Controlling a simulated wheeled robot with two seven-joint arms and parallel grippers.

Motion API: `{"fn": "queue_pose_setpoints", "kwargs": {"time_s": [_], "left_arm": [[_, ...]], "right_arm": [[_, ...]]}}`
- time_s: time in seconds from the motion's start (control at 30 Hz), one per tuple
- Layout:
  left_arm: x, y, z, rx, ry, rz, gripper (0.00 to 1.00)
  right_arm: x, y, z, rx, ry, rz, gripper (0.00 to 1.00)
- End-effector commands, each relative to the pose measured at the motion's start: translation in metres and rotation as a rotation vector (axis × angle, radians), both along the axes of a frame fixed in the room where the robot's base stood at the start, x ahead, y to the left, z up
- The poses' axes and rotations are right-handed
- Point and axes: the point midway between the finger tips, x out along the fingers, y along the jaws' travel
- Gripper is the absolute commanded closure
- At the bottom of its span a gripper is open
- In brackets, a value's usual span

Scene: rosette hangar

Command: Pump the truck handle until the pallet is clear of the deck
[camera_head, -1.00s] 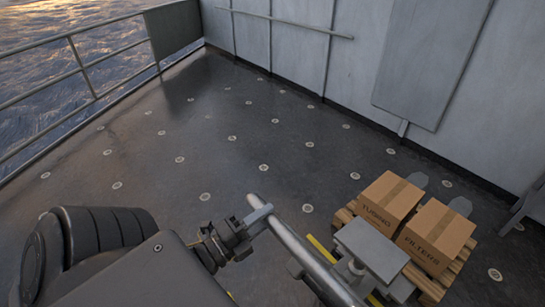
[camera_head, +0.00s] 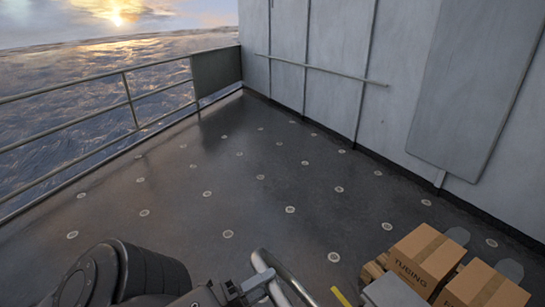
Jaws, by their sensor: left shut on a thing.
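The truck handle (camera_head: 285,279) is a grey metal bar with a curved upper end, at the bottom middle. My left gripper (camera_head: 262,283) is shut on it at its left side. Part of the truck's grey body (camera_head: 392,293) shows to the right of the handle, cut by the bottom edge. The wooden pallet (camera_head: 371,272) shows only at its far left corner. Two cardboard boxes stand on it: the TUBING box (camera_head: 418,267) and a second box (camera_head: 487,290). The pallet's underside and any gap to the deck are hidden. My right gripper is out of view.
The dark wet deck (camera_head: 215,225) with round fittings is clear ahead. A railing (camera_head: 130,100) bounds it on the left, with sea beyond. A grey wall (camera_head: 410,80) with a pipe and panel runs along the back and right.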

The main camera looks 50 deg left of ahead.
Motion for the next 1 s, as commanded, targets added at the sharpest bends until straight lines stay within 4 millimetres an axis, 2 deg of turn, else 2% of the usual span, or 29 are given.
{"fn": "queue_pose_setpoints", "kwargs": {"time_s": [0.03, 0.43, 0.6, 0.87, 1.0], "left_arm": [[-0.007, 0.003, -0.011, 0.003, 0.006, 0.007, 1.0], [-0.048, 0.01, -0.035, -0.003, -0.025, 0.007, 1.0], [-0.054, 0.011, -0.037, -0.003, -0.03, 0.005, 1.0], [-0.054, 0.01, -0.037, -0.004, -0.03, 0.004, 1.0], [-0.06, 0.012, -0.041, -0.004, -0.032, 0.006, 1.0]], "right_arm": [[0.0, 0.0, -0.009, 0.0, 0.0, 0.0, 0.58], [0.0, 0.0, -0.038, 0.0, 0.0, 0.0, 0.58], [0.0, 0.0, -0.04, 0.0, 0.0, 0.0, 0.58], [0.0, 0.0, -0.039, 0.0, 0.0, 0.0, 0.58], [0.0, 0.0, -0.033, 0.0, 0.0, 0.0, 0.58]]}}
